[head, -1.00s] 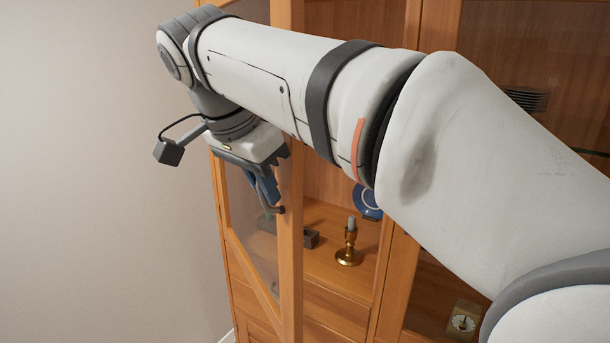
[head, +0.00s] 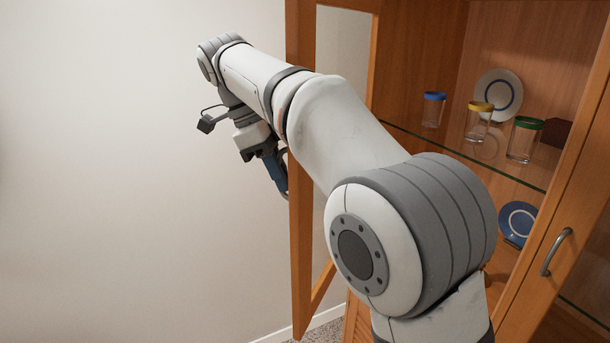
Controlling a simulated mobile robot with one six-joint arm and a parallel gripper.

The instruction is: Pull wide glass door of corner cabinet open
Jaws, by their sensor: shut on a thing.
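The wide glass door (head: 302,255) of the wooden corner cabinet (head: 425,55) stands well open at the middle of the head view. Its wooden frame surrounds a clear pane, and its outer face is towards the left wall. My gripper (head: 279,180) is at the outer side of the door's near upright, about mid-height. It is shut on the door's handle, which is mostly hidden by the fingers. My arm crosses in front of the door and hides part of its pane and lower cabinet.
A glass shelf (head: 470,157) inside holds jars with blue, yellow and green lids and a plate (head: 498,95). A blue plate (head: 517,222) stands below. Another door with a metal handle (head: 556,252) is at right. The pale wall (head: 110,170) at left leaves free room.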

